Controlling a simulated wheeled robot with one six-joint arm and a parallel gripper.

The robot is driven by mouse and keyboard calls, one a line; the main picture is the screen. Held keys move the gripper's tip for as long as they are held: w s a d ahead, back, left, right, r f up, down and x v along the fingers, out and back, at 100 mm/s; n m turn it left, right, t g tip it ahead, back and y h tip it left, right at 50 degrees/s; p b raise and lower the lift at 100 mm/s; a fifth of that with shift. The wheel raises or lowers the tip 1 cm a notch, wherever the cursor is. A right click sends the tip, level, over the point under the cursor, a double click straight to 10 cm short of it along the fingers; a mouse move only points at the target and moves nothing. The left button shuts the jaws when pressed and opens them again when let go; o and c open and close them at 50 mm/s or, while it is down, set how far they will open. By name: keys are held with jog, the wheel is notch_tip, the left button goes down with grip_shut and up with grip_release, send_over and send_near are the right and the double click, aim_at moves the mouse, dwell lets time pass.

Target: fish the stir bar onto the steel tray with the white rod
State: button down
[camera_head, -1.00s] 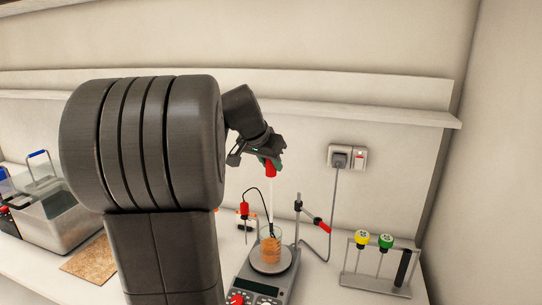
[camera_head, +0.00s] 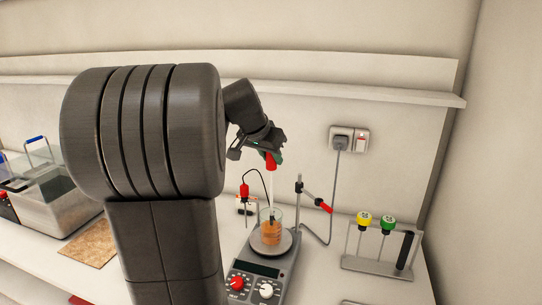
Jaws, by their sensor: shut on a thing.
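My gripper (camera_head: 268,147) is shut on the red handle of the white rod (camera_head: 271,187). The rod hangs about upright, with its lower part at the glass beaker (camera_head: 271,238). Its tip seems to be inside the beaker, but I cannot make it out clearly. The beaker holds orange juice and stands on the round plate of a grey stirrer (camera_head: 259,272). The stir bar is not visible. I cannot identify the steel tray for certain; only a thin grey edge shows at the bottom of the picture.
A clamp stand with a red-tipped arm (camera_head: 317,197) rises right of the beaker. A red-topped probe (camera_head: 244,191) on a black cable is at its left. A rack (camera_head: 376,268) with yellow- and green-topped tools stands at right. A water bath (camera_head: 62,205) and brown board (camera_head: 90,243) are left.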

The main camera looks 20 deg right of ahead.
jog(key=shift+f+b, duration=0.65)
jog(key=shift+f, duration=0.15)
jog(key=shift+r, duration=0.35)
dwell(0.4)
jog(key=shift+s+a+r+p, duration=0.1)
jog(key=shift+r+p, duration=0.25)
jog(key=shift+p, duration=0.05)
jog(key=shift+r+p, duration=2.95)
jog(key=shift+r, duration=1.25)
notch_tip(320, 180, up, 5)
